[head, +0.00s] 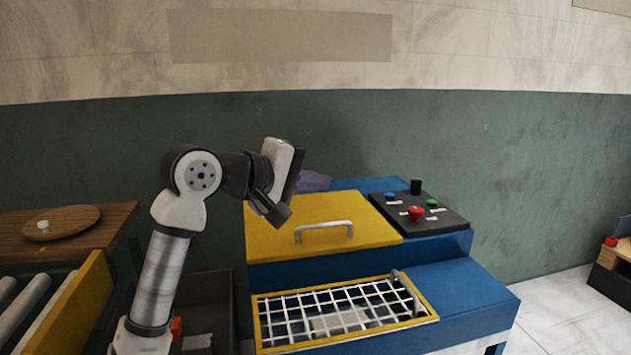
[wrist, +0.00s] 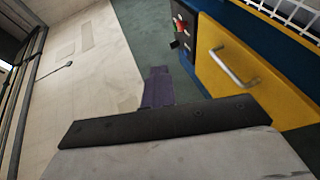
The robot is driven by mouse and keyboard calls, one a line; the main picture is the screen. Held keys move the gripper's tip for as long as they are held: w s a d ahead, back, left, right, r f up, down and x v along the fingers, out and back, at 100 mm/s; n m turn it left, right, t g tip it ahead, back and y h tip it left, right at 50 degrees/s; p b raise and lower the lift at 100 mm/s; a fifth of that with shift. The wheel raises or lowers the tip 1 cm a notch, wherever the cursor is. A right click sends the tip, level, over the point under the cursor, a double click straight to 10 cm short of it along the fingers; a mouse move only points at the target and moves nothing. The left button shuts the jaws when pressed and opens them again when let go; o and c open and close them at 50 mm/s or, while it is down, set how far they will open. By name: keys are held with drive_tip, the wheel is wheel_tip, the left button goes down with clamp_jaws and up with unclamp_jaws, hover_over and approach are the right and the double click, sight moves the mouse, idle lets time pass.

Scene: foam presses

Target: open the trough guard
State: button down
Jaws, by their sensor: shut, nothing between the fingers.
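The trough guard (head: 345,313) is a white wire grid in a yellow frame, lying flat over the trough at the front of the blue press. A grey bar handle (head: 408,291) stands at its right end. A pale block (head: 340,322) shows under the grid. A corner of the grid (wrist: 290,12) shows at the upper right of the wrist view. My gripper (head: 315,181), with purple fingers, is partly hidden behind my wrist, above the back of the press, away from the guard. In the wrist view my gripper (wrist: 157,88) is shut and empty.
A yellow lid (head: 325,222) with a pale handle (head: 324,230) lies behind the guard. Right of it is a black control panel (head: 420,213) with coloured buttons. A dark bin (head: 208,300), rollers (head: 28,300) and a wooden table (head: 75,225) stand left. Air above the guard is clear.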

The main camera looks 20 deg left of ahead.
idle(0.4)
drive_tip(key=c, duration=1.5)
unclamp_jaws()
drive_tip(key=b+v, duration=0.2)
drive_tip(key=v, duration=1.1)
drive_tip(key=shift+s+a, duration=0.2)
drive_tip(key=shift+s, duration=0.15)
drive_tip(key=shift+r, duration=0.1)
